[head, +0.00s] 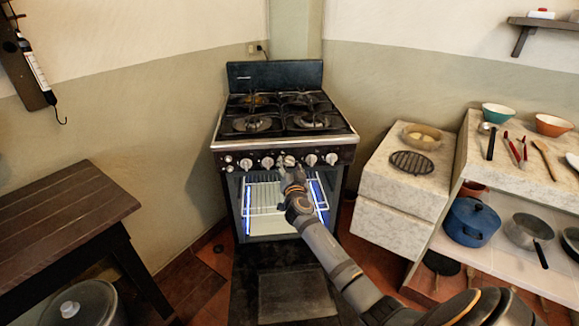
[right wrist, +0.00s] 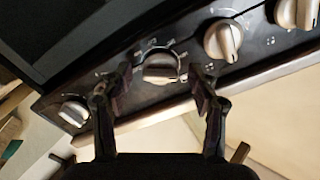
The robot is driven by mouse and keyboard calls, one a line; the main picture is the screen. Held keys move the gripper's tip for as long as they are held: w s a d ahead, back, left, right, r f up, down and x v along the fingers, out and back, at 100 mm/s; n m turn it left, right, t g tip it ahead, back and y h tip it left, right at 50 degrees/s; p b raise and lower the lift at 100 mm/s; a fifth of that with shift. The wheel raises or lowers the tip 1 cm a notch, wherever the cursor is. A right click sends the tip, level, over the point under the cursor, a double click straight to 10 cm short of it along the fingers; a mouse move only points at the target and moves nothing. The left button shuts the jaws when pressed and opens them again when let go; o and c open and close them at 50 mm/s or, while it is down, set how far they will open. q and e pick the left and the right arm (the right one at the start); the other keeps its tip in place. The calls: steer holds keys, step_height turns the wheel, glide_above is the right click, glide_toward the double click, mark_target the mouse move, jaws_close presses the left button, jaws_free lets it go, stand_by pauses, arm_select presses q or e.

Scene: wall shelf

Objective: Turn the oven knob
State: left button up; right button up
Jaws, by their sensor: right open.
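The oven (head: 284,125) stands against the back wall, with a row of several light knobs (head: 267,162) along its front panel. My right gripper (head: 291,177) reaches up to this panel near the middle of the row. In the right wrist view, the right gripper (right wrist: 162,78) is open, with one finger on each side of a knob (right wrist: 160,68). Gaps seem to show between the fingers and the knob; contact cannot be told. More knobs show to the right (right wrist: 223,40) and lower left (right wrist: 73,111). My left gripper is not in view.
The oven door (head: 298,293) hangs open below the lit cavity, under my right arm. A dark wooden table (head: 65,220) stands at left.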

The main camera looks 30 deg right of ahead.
steer(key=shift+w, duration=0.1)
steer(key=c, duration=1.1)
steer(key=shift+c, duration=0.2)
